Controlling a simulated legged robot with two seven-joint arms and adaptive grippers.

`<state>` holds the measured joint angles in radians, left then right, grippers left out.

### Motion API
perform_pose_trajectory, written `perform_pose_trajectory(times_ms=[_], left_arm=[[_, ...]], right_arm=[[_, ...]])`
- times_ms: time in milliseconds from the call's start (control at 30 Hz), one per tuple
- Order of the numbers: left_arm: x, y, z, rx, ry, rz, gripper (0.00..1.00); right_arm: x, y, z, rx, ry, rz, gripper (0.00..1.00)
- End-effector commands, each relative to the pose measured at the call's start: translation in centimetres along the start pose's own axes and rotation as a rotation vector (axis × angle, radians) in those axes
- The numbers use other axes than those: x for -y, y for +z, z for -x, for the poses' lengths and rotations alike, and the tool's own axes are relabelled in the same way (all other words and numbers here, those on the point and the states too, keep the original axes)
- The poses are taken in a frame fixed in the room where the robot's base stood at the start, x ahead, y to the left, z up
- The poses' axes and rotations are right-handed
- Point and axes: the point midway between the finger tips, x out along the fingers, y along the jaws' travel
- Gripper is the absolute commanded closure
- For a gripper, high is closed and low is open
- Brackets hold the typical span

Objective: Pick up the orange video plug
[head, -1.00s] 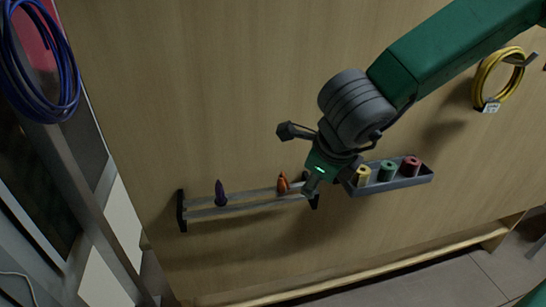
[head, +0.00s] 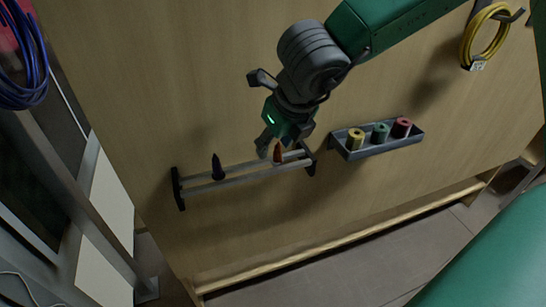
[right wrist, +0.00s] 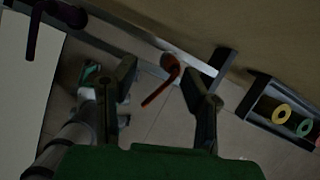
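The orange video plug (head: 278,153) stands on the right part of a two-bar rack (head: 238,175) on the wooden panel. My right gripper (head: 281,143) is at the plug, its fingers close around and above it in the head view. In the right wrist view the plug (right wrist: 164,80) shows as a bent orange-red shape between the two spread fingers (right wrist: 158,76), with a gap on both sides. That gripper is open and holds nothing. A dark purple plug (head: 217,167) stands farther left on the rack; it also shows in the wrist view (right wrist: 38,22). My left gripper is not in view.
A grey tray (head: 385,148) with yellow, green and red spools is right of the rack. A yellow cable coil (head: 468,42) hangs at upper right, a blue one (head: 30,90) at upper left. The panel below the rack is clear.

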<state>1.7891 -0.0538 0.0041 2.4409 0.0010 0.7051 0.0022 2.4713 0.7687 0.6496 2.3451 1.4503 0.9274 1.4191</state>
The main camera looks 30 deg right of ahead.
Motion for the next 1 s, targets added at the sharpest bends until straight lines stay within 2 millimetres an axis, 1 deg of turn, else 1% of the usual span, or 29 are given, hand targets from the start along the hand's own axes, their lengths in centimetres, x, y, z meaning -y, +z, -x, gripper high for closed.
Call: perform_pose_trajectory(times_ms=[33,100,233,333,533,567,600,633,700,1000], left_arm=[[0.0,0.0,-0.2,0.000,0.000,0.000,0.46],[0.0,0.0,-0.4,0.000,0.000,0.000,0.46],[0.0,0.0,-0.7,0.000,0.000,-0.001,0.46],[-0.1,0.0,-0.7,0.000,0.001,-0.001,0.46],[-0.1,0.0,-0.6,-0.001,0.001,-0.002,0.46],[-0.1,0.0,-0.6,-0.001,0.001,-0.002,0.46],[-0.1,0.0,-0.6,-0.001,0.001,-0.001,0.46],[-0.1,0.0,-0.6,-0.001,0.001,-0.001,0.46],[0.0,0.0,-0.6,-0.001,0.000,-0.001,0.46],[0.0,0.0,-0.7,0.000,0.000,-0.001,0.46]], right_arm=[[0.4,-0.3,-1.1,-0.006,0.002,-0.004,0.60],[0.6,-0.5,-2.4,-0.007,0.005,-0.007,0.60],[1.1,-0.5,-4.2,-0.008,0.011,-0.009,0.60],[1.1,-0.4,-4.7,-0.007,0.011,-0.009,0.60],[0.3,-0.3,-4.3,-0.003,0.002,-0.004,0.60],[0.1,-0.3,-4.2,-0.002,0.001,-0.003,0.70],[-0.1,-0.3,-4.1,-0.002,0.000,-0.002,0.84],[-0.2,-0.3,-4.1,-0.001,-0.001,-0.001,0.95],[-0.3,-0.3,-4.0,-0.002,-0.001,-0.001,1.00],[0.3,-0.5,-4.4,-0.007,0.010,-0.004,1.00]])
